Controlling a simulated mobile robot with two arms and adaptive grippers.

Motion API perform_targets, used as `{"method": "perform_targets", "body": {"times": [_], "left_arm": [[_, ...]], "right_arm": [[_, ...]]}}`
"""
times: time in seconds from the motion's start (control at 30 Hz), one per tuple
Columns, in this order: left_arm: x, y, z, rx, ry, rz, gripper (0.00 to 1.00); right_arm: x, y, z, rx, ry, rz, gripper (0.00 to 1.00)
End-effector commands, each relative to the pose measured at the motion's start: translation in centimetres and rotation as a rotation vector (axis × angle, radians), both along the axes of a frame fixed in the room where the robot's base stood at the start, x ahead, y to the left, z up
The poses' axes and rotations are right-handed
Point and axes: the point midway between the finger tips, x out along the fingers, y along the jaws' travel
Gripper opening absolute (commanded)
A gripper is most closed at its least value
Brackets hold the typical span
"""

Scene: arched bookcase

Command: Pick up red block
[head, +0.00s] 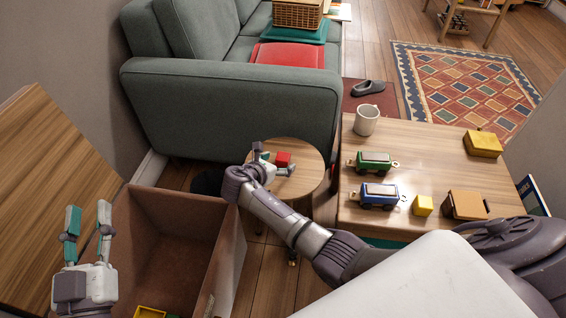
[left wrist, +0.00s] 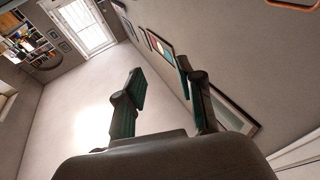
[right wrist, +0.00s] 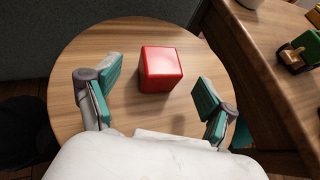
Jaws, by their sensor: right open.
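The red block (head: 283,159) sits on a small round wooden table (head: 308,181) beside the sofa. In the right wrist view the red block (right wrist: 161,69) stands ahead of the fingertips, roughly midway between them and not touched by either finger. My right gripper (head: 273,161) is open and low over the round table; it also shows in the right wrist view (right wrist: 150,90). My left gripper (head: 88,225) is open and empty, pointing up above the brown box's left side; its fingers also show in the left wrist view (left wrist: 160,90).
A larger wooden table (head: 425,165) at right holds a mug (head: 367,120), a green toy wagon (head: 374,161), a blue toy wagon (head: 378,194) and a yellow block (head: 422,206). The grey sofa (head: 230,100) rises behind the round table. An open brown box (head: 222,262) stands at front left.

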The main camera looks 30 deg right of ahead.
Motion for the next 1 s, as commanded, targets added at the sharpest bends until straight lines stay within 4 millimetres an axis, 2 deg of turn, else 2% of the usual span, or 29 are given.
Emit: {"method": "perform_targets", "body": {"times": [0.2, 0.4, 0.6, 0.8, 0.83, 1.0], "left_arm": [[-1.4, -0.2, 3.5, -0.065, -0.236, -0.015, 0.37], [-3.3, -0.1, 6.2, -0.118, -0.42, -0.024, 0.37], [-4.2, 0.0, 7.3, -0.14, -0.495, -0.028, 0.37], [-4.2, 0.0, 7.4, -0.141, -0.497, -0.028, 0.37], [-4.2, 0.0, 7.4, -0.141, -0.497, -0.028, 0.37], [-4.2, 0.0, 7.4, -0.14, -0.496, -0.028, 0.37]], "right_arm": [[0.7, -1.0, -1.1, 0.0, 0.001, -0.002, 0.83], [1.4, -2.2, -1.7, -0.003, 0.001, -0.001, 0.83], [1.7, -2.6, -1.8, -0.002, 0.001, 0.0, 0.83], [1.7, -2.6, -1.8, -0.001, 0.001, 0.0, 0.83], [1.6, -2.6, -1.8, -0.001, 0.001, 0.0, 0.81], [1.6, -2.5, -1.8, -0.001, 0.001, 0.0, 0.53]]}}
